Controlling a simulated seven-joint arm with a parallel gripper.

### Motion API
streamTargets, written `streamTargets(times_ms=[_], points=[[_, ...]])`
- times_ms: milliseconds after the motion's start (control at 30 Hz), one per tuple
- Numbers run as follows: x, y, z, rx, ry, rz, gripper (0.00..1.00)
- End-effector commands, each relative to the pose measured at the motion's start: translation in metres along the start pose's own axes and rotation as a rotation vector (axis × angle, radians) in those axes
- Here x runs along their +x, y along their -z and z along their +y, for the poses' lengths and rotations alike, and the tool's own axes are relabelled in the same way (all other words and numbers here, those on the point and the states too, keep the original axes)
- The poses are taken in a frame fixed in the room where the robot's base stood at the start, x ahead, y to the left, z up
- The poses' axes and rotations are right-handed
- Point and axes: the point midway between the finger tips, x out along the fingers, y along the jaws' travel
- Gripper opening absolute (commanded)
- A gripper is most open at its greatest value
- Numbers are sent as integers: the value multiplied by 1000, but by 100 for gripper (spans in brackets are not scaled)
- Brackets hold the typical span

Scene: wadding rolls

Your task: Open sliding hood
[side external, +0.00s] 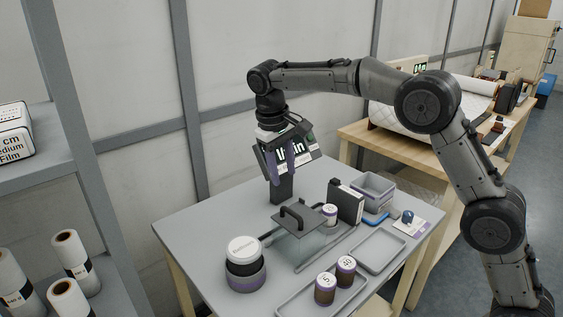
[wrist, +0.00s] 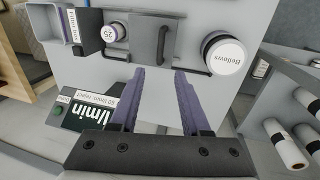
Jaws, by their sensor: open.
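The sliding hood (side external: 312,241) is a clear box with a dark grey top plate and stands on a rail frame on the grey table. Its black bar handle (side external: 291,212) stands up from the top plate. In the wrist view the top plate (wrist: 146,62) and handle (wrist: 163,40) lie beyond my fingertips. My gripper (side external: 272,180) is open and empty, with purple fingers pointing down. It is above and behind the hood, apart from the handle, near the display. The fingers also show spread in the wrist view (wrist: 160,72). The hood's far side is hidden.
An l/min display (side external: 298,148) on a dark post stands close to my gripper. A Bellows jar (side external: 245,275) is left of the hood. A small labelled jar (side external: 330,211), a black box (side external: 346,203) and a grey bin (side external: 373,188) stand right. Two jars (side external: 325,289) occupy a front tray.

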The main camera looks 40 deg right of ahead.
Motion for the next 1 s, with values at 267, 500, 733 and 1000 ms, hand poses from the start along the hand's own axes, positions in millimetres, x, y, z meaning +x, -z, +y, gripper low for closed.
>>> streamTargets(times_ms=[267, 500, 733, 1000], points=[[-22, 0, 0, 0, 0, 1, 47], [-23, 0, 0, 0, 0, 0, 47], [-52, -6, 15, 27, 10, 56, 47], [-123, -86, 60, 89, 47, 172, 47]])
